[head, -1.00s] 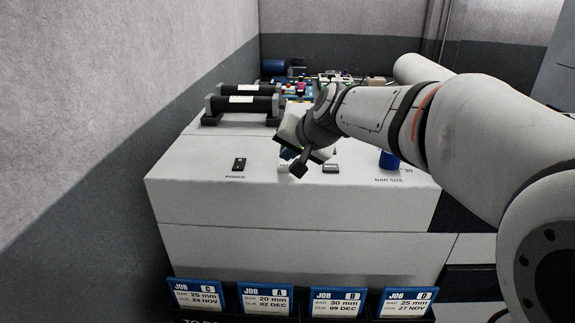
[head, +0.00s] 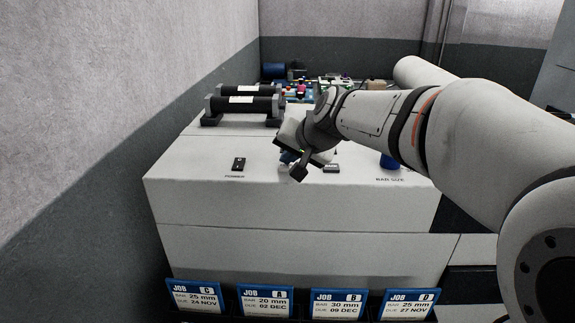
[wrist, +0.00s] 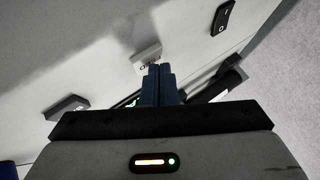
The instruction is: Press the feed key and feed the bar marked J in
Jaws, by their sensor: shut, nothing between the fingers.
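My gripper (head: 288,157) is shut and empty over the white cabinet top (head: 205,185). In the wrist view its blue fingertips (wrist: 155,68) are at a small pale key (wrist: 148,52) with a dark mark; I cannot tell whether they touch it. In the head view my gripper mostly covers this key. No label naming the feed key is readable. I cannot make out a bar marked J.
Black rollers (head: 243,104) lie behind. Job cards (head: 266,301) line the front below. A wall (head: 110,120) bounds the left side.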

